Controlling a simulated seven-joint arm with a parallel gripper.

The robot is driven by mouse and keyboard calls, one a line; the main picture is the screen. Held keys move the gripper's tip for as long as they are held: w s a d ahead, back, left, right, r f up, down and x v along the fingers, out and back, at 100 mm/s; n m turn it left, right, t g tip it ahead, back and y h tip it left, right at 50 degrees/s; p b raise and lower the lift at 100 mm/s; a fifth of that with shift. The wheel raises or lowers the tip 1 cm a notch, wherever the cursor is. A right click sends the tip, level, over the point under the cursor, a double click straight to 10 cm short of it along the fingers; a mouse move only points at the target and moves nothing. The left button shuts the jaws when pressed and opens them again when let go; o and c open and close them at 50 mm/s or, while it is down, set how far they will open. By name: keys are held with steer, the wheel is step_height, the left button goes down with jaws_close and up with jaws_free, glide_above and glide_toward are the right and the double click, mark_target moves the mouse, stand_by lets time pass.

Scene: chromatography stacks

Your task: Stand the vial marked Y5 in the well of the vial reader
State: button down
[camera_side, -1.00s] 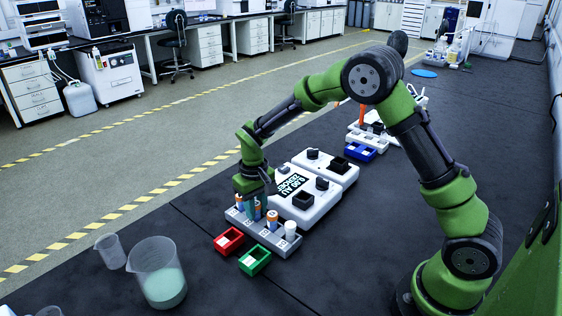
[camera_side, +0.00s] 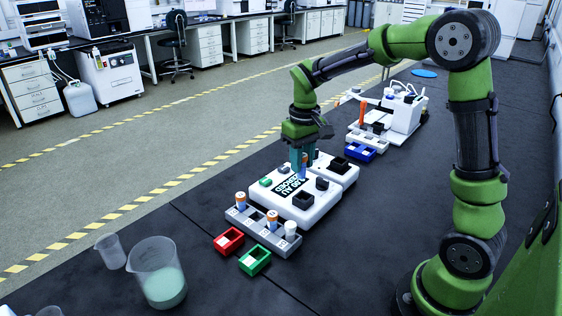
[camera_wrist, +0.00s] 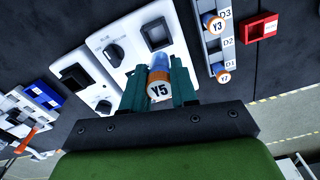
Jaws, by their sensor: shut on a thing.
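The vial marked Y5 (camera_wrist: 159,86), with an orange-and-white cap and blue body, is held between the teal jaws of my gripper (camera_wrist: 160,88). In the side view my gripper (camera_side: 303,160) is above the white vial reader (camera_side: 318,213), whose display reads 0.00 AU ZEROED. The vial's lower part (camera_side: 303,173) shows below the jaws, apart from the reader's dark square well (camera_side: 303,200). In the wrist view the well (camera_wrist: 157,34) looks open and empty, just beyond the vial.
A grey rack (camera_side: 258,235) in front holds two orange-capped vials and a white one. Red (camera_side: 229,240) and green (camera_side: 255,261) trays sit beside it. A second white device (camera_side: 345,178) adjoins the reader.

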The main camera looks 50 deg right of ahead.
mark_target(304, 179)
steer(key=shift+s+f+n, duration=0.3)
steer(key=shift+s+f, duration=0.05)
steer(key=shift+s, duration=0.15)
steer(key=shift+f, duration=2.1)
steer(key=shift+f, duration=1.45)
steer(key=c, duration=0.8)
jaws_free()
steer(key=shift+r, duration=4.05)
